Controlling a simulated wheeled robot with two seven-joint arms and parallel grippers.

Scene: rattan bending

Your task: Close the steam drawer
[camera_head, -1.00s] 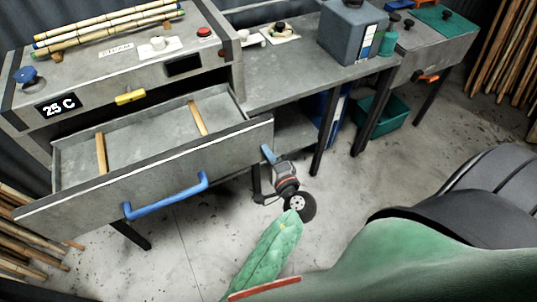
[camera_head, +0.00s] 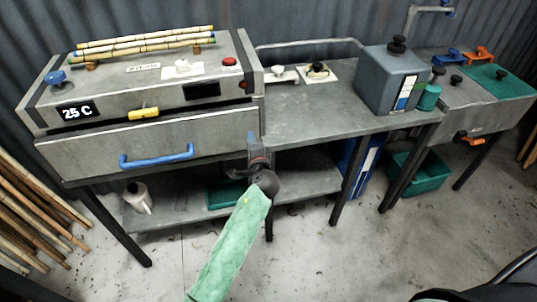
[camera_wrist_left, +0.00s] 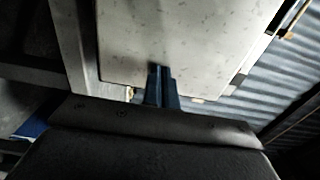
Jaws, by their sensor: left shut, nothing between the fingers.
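The steam drawer (camera_head: 100,148) is a grey metal drawer with a blue bar handle (camera_head: 157,157), under the steam box at the left in the head view. Its front is pushed in close under the box. A dark strip shows along its upper edge, and I cannot tell whether it is fully shut. My left gripper (camera_head: 253,138) is shut and empty at the right end of the drawer front; I cannot tell whether it touches. In the left wrist view its blue fingers (camera_wrist_left: 160,72) are together before a pale speckled surface. My right gripper is not in view.
The steam box (camera_head: 130,98) carries bamboo poles (camera_head: 145,38), a 25 C display and a yellow handle (camera_head: 143,115). The workbench (camera_head: 310,115) to the right holds a grey tank (camera_head: 388,82). Rattan poles (camera_head: 35,205) stand at the left. A lower shelf (camera_head: 175,217) lies under the drawer.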

